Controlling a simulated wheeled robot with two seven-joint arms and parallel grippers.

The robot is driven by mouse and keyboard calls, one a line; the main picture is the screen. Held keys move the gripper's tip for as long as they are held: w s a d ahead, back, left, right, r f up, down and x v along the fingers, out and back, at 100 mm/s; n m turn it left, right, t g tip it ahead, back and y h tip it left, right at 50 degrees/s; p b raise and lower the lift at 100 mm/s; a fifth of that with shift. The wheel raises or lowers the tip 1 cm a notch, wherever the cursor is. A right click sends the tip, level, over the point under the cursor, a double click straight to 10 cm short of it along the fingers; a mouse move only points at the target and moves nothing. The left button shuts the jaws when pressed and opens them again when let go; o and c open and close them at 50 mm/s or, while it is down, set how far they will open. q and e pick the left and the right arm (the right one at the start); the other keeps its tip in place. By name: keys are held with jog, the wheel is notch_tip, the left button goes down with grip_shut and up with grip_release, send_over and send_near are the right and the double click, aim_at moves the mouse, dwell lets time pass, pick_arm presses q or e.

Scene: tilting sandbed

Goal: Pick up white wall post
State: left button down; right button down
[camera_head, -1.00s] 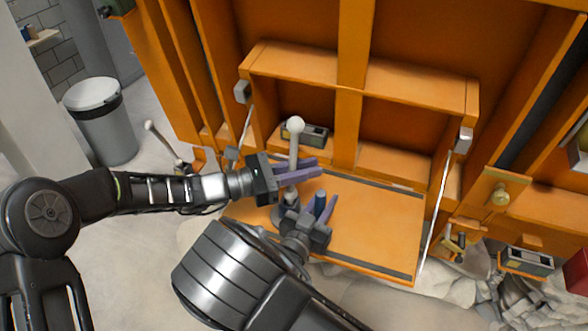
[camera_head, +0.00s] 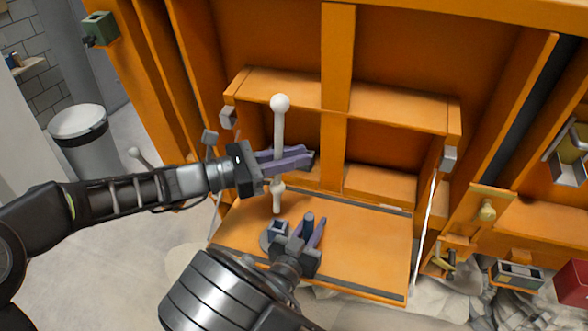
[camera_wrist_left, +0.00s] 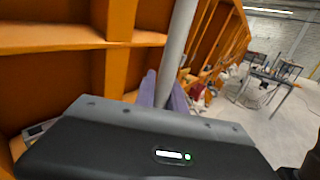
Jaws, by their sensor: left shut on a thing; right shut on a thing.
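The white wall post (camera_head: 279,135) is a slim upright rod with a ball top and a pale tapered lower end. My left gripper (camera_head: 306,158) is shut around its middle and holds it above the fold-down orange shelf (camera_head: 360,255). In the left wrist view the post (camera_wrist_left: 178,50) rises between the fingers. Its lower end hangs just above a dark round base with a square blue-grey socket (camera_head: 278,230). My right gripper (camera_head: 313,230) is low over the shelf, shut on a dark blue upright peg (camera_head: 309,219) beside the socket; whether the peg joins the base is unclear.
The orange cabinet wall with open compartments (camera_head: 385,140) stands behind. A white support rod (camera_head: 424,235) runs at the shelf's right side. A grey bin (camera_head: 82,135) stands on the floor at left. The shelf's right part is clear.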

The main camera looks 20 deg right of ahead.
aim_at(279, 103)
pick_arm(q)
jog(key=shift+r, duration=0.2)
dwell(0.6)
jog(key=shift+r, duration=1.3)
jog(key=shift+r, duration=0.1)
jog(key=shift+r, duration=1.25)
jog(key=shift+r, duration=0.1)
jog(key=shift+r, duration=1.3)
jog(key=shift+s+a, duration=0.1)
jog(key=s+a, duration=0.1)
jog(key=s, duration=0.1)
jog(key=s+a, duration=0.1)
jog(key=s, duration=0.1)
jog(key=s+a, duration=0.2)
jog(key=shift+s+a, duration=0.1)
jog(key=shift+s, duration=0.15)
